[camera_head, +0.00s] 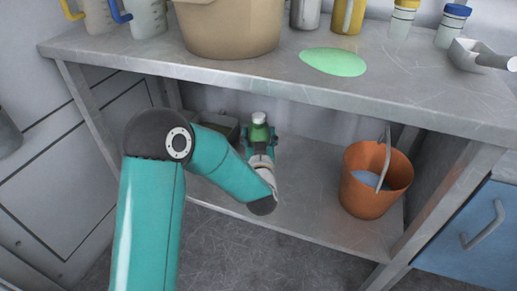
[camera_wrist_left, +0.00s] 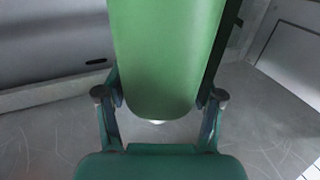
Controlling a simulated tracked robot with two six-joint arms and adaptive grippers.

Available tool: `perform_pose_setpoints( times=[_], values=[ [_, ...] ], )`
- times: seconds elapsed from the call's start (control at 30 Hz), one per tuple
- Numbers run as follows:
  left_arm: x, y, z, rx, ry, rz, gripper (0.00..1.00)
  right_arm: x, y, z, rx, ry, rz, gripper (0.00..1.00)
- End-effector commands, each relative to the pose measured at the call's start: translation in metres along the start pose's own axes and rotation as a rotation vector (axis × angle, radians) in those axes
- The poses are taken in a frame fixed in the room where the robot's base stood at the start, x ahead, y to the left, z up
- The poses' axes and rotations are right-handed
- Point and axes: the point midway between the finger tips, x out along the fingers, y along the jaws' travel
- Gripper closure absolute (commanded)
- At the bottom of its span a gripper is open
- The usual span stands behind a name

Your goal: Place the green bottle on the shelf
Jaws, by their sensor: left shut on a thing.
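The green bottle (camera_head: 259,131) has a pale cap and stands about upright over the lower shelf (camera_head: 312,196) of the metal bench. My left gripper (camera_head: 260,148) is shut on it, low under the bench top. In the left wrist view the bottle (camera_wrist_left: 165,55) fills the upper middle, between the two fingers of my left gripper (camera_wrist_left: 160,98). The head view does not show clearly whether the bottle's base touches the shelf. My right gripper is not in view.
An orange bucket (camera_head: 366,190) stands on the lower shelf at the right. A dark tray (camera_head: 222,127) sits behind my left arm. The bench top (camera_head: 410,85) holds a tan tub (camera_head: 230,28), jugs, bottles, a scoop and a green disc (camera_head: 333,62). Shelf room lies between bottle and bucket.

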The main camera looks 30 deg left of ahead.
Motion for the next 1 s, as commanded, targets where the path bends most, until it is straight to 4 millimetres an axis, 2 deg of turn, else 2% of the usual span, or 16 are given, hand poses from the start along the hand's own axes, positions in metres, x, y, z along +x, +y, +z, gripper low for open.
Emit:
perform_pose_setpoints(
  times=[0.13,0.4,0.63,0.67,0.8,1.0],
  values=[
    [0.001,0.0,0.007,-0.002,0.008,-0.002,1.0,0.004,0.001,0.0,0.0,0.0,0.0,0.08],
    [0.0,-0.001,0.036,-0.002,0.009,-0.001,1.0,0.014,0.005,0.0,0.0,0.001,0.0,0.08],
    [0.0,-0.001,0.036,-0.003,0.009,-0.001,1.0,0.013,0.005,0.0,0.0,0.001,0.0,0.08],
    [-0.001,-0.001,0.04,0.0,0.0,-0.001,0.28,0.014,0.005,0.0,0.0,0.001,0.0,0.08],
    [0.0,-0.001,0.039,-0.001,0.0,-0.001,0.05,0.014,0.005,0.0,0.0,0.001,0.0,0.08],
    [0.0,-0.001,0.039,-0.001,0.001,-0.001,0.03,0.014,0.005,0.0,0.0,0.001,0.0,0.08]
  ],
)
